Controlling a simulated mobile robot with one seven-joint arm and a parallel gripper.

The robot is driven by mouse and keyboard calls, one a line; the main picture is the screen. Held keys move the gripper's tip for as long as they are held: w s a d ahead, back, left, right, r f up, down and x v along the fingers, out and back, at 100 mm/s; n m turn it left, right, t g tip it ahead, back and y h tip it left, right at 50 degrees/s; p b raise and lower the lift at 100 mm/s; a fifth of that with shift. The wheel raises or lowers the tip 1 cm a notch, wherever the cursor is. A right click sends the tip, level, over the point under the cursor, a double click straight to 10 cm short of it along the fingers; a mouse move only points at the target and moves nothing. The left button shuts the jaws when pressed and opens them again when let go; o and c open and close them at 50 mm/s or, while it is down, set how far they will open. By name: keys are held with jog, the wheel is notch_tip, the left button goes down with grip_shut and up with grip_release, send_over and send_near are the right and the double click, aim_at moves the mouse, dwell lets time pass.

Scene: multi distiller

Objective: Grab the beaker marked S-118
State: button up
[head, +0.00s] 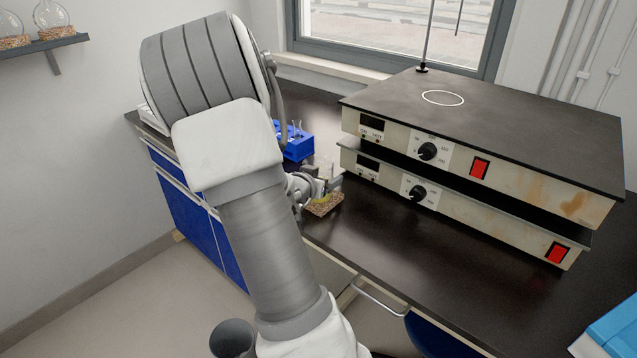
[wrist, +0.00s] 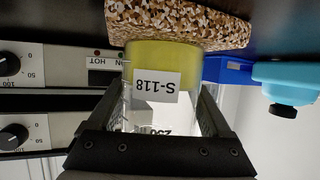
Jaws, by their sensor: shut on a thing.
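The beaker (wrist: 157,62) is clear glass with yellow liquid and a white label reading S-118, upside down in the wrist view. It sits between the two fingers of my gripper (wrist: 167,92), which are shut on its sides. Its base is at the speckled cork mat (wrist: 180,22); I cannot tell whether it touches or is slightly above it. In the head view, the cork mat (head: 325,206) lies near the bench's front edge, and my gripper and arm hide most of the beaker.
Two stacked hot plates (head: 480,150) stand close to the right of my gripper. A blue rack (head: 296,146) with glassware is behind it. A light blue object with a black cap (wrist: 284,110) shows in the wrist view. The bench top (head: 400,250) before the hot plates is clear.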

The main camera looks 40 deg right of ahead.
jog(key=c, duration=0.3)
jog(key=shift+r, duration=0.2)
